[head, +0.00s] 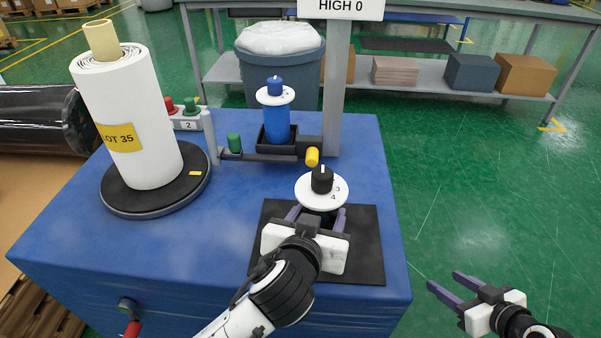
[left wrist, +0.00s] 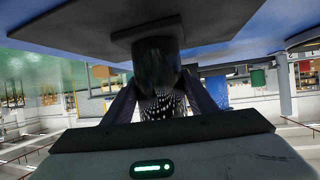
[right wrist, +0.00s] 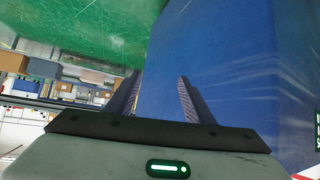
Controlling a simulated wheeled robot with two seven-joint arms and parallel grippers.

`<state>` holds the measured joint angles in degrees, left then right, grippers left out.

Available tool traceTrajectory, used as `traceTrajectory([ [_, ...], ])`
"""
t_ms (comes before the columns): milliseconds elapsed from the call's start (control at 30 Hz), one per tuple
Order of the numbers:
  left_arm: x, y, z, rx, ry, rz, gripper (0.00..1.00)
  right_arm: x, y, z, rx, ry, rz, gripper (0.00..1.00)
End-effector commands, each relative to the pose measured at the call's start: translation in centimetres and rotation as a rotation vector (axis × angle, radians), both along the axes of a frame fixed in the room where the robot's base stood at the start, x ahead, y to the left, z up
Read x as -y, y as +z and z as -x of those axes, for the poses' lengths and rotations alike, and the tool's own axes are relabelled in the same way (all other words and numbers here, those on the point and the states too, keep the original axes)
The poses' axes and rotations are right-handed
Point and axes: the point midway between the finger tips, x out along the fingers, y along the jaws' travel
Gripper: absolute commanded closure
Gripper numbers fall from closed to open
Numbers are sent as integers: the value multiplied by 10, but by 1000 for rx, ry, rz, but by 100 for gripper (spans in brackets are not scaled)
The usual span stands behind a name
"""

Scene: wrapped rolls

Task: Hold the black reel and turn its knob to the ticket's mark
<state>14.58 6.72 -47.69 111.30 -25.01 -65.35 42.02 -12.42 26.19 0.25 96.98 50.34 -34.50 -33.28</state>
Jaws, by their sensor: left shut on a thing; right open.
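The black reel stands on a black mat (head: 365,262) at the table's front right. In the head view its body is mostly hidden under its white dial (head: 310,200) and behind my gripper; the dial shows numerals 3 and 4. The black knob (head: 321,182) on top has a white mark pointing away from me. My left gripper (head: 316,213) is shut around the body of the black reel (left wrist: 156,65), seen between its fingers in the left wrist view. My right gripper (head: 444,280) is open and empty, off the table's right side. A sign (head: 340,6) reads "HIGH 0", its top cut off.
A blue reel (head: 276,125) with a white dial stands in a black holder behind. A white roll (head: 130,110) labelled "LOT 35" stands at left. The sign's grey post (head: 335,90) rises behind the black reel.

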Motion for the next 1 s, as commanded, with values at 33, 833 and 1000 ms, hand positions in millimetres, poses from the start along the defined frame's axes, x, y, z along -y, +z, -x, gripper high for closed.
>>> traceTrajectory([
  [33,-1,-9,3,-20,1,-6,88,-2,20,-22,24,31,-32,52],
  [833,-1,-10,3,-21,1,-6,88,-239,278,-21,414,985,-533,52],
  [1000,-1,-10,3,-21,1,-6,88,-268,278,-27,412,984,-533,52],
])
